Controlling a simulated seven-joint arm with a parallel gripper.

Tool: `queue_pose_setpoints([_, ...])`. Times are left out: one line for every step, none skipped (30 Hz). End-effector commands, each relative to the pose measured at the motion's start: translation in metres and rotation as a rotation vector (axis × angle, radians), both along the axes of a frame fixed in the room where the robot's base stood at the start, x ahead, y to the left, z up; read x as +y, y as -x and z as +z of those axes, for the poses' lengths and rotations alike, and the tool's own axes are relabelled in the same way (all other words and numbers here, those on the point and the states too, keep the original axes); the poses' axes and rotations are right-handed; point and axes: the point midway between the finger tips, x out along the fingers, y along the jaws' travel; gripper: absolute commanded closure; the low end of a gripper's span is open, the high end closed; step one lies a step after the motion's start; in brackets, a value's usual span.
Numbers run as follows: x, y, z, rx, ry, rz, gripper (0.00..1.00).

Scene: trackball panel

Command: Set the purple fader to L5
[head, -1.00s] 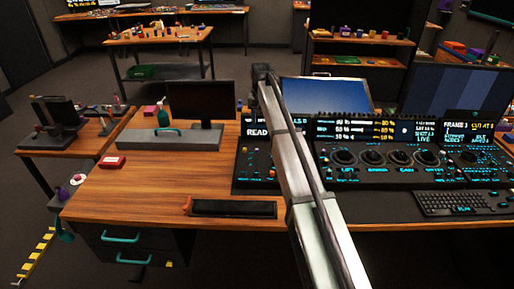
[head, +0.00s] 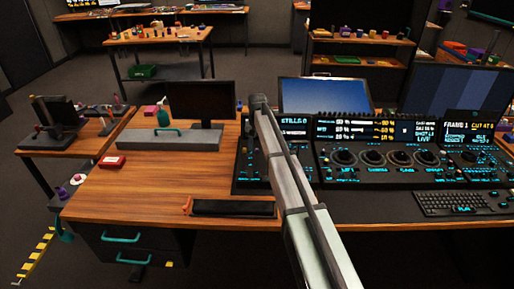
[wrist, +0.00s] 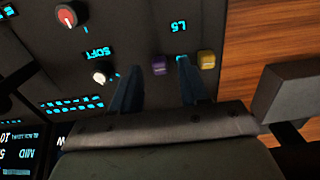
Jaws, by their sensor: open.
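The purple fader (wrist: 159,65) has a small purple cap on the dark panel in the wrist view. A yellow fader cap (wrist: 206,59) sits to its right. A lit L5 label (wrist: 180,26) shows above them in the picture. My gripper (wrist: 157,70) is open, with one dark blue finger to each side of the purple cap in the picture. The right finger lies between the purple and yellow caps. I cannot tell whether either finger touches the purple cap. In the head view my arm hides the gripper and the faders.
A red knob (wrist: 66,16) and a white knob (wrist: 100,77) by a SOFT label are left of the faders. The wooden desk (wrist: 270,32) begins right of the panel. A keyboard (head: 463,203) and a black bar (head: 234,208) lie near the desk's front.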

Motion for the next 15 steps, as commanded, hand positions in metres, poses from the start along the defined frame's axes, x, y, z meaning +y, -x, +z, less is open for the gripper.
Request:
queue_pose_setpoints([-0.0001, 0.0002, -0.0047, 0.001, 0.000, 0.000, 0.55])
queue_pose_setpoints([-0.0001, 0.0001, -0.0066, 0.000, 0.000, 0.000, 0.55])
queue_pose_setpoints([-0.0001, 0.0001, -0.0089, 0.000, 0.000, 0.000, 0.55])
queue_pose_setpoints([0.0000, 0.0000, -0.0102, 0.000, 0.000, 0.000, 0.55])
queue_pose_setpoints([0.0000, 0.0000, -0.0114, -0.001, 0.000, 0.000, 0.55])
queue_pose_setpoints([0.0000, -0.0001, -0.0126, -0.001, 0.000, 0.000, 0.55])
queue_pose_setpoints([0.0000, -0.0001, -0.0132, -0.001, 0.000, 0.000, 0.55])
queue_pose_setpoints([0.0000, -0.0002, -0.0137, -0.001, 0.000, 0.000, 0.55])
queue_pose_setpoints([0.0000, -0.0001, -0.0140, -0.001, 0.000, 0.000, 0.55])
queue_pose_setpoints([0.0001, -0.0002, -0.0142, -0.001, 0.000, 0.000, 0.55])
queue_pose_setpoints([0.0001, -0.0002, -0.0142, -0.001, 0.000, 0.000, 0.55])
queue_pose_setpoints([0.0001, -0.0002, -0.0141, -0.001, 0.000, 0.000, 0.55])
queue_pose_setpoints([0.0000, -0.0002, -0.0141, -0.001, 0.000, 0.000, 0.55])
queue_pose_setpoints([0.0000, -0.0001, -0.0141, -0.001, 0.000, 0.000, 0.55])
queue_pose_setpoints([0.0000, -0.0001, -0.0140, -0.001, 0.000, 0.000, 0.55])
